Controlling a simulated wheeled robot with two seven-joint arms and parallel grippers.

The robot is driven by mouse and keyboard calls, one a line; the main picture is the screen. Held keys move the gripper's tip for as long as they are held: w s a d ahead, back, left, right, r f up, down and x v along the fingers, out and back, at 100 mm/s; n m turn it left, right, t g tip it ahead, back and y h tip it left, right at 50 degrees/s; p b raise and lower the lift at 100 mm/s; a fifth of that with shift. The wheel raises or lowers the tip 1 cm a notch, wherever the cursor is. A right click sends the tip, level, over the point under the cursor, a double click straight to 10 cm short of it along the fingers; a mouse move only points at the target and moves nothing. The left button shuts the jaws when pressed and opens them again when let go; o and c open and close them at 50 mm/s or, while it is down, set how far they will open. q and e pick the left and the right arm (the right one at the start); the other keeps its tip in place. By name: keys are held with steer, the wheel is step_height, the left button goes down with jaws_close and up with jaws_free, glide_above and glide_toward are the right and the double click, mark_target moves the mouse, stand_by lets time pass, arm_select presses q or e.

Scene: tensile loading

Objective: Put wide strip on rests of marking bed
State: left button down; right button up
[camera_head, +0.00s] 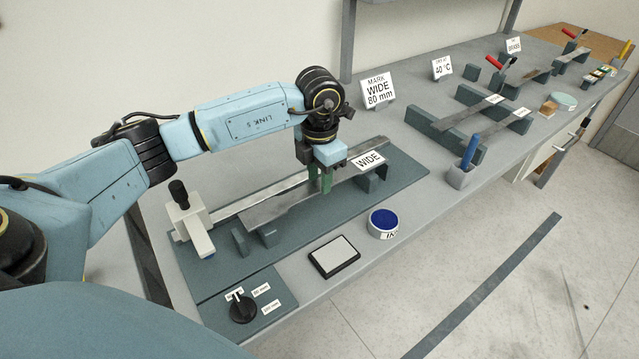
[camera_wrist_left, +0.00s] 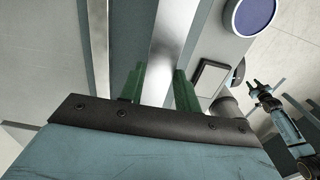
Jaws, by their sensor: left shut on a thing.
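The wide strip (camera_head: 285,205), a flat grey metal bar with a "WIDE" label at its far end, lies along the marking bed (camera_head: 215,268). Its near end is over a dark rest block (camera_head: 268,238) and its labelled end over another rest (camera_head: 374,180); I cannot tell whether it touches them. My left gripper (camera_head: 326,184) is shut on the strip near its middle, fingers pointing down. In the left wrist view the strip (camera_wrist_left: 165,45) passes between the green fingers. My right gripper (camera_wrist_left: 258,86) shows small at the right of that view; its jaw opening is unclear.
A bright rail (camera_head: 240,207) with a white slider (camera_head: 190,225) runs behind the strip. A blue ink pad (camera_head: 383,222), a black-framed pad (camera_head: 334,256) and a knob (camera_head: 242,308) sit in front. Another fixture with strips (camera_head: 450,125) stands farther right.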

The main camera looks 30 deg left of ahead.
mark_target(319, 185)
arm_select(q)
steer(key=shift+f, duration=1.2)
steer(key=shift+f, duration=0.1)
steer(key=c, duration=1)
jaws_free()
step_height(319, 185, up, 12)
steer(key=shift+r, duration=0.1)
